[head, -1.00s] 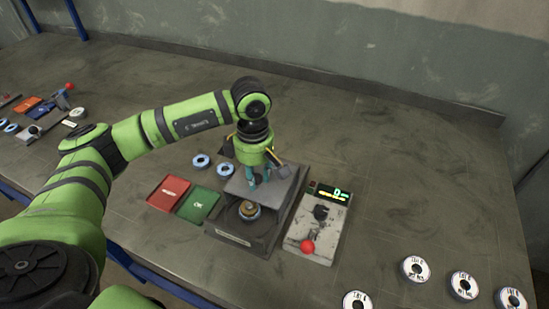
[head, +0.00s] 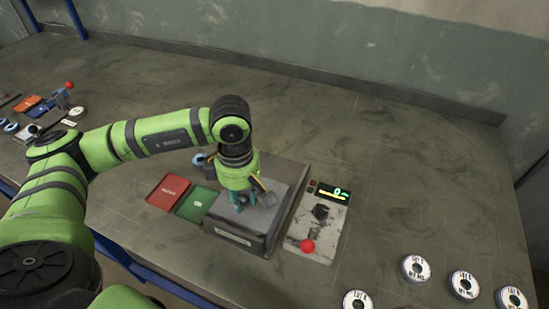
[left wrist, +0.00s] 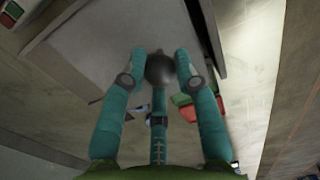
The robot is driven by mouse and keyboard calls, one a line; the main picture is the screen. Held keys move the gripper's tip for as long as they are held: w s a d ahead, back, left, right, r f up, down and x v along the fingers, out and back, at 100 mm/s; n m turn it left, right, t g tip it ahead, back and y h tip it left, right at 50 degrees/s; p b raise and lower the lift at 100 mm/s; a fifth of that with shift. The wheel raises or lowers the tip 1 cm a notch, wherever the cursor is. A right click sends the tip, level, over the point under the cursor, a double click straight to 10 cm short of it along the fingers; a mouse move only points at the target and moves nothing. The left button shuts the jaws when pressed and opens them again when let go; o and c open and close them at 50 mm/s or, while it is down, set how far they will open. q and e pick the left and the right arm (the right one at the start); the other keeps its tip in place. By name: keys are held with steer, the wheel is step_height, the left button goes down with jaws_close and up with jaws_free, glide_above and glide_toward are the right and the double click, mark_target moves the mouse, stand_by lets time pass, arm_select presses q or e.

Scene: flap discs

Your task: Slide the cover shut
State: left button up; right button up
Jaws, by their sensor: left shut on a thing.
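The grey sliding cover (head: 268,212) lies over the box (head: 232,236), reaching close to its front edge. The flap disc inside the box is hidden. My left gripper (head: 245,205) is over the cover, with its teal fingers pointing down. In the left wrist view, the fingers of my left gripper (left wrist: 160,75) are closed around the cover's dark round knob (left wrist: 160,67). The pale underside or top of the panel (left wrist: 90,50) fills the upper left there; I cannot tell which face. My right gripper is not in view.
A red tray (head: 167,192) and a green tray (head: 196,203) lie left of the box. A control panel with a red ball knob (head: 308,246) stands to its right. Several labelled discs (head: 415,268) lie at the lower right. The table's back right is clear.

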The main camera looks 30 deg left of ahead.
arm_select(q)
steer(key=shift+s+f, duration=0.1)
steer(key=shift+s, duration=0.35)
steer(key=o, duration=0.9)
steer(key=shift+w, duration=0.15)
step_height(320, 180, up, 8)
steer(key=p, duration=0.4)
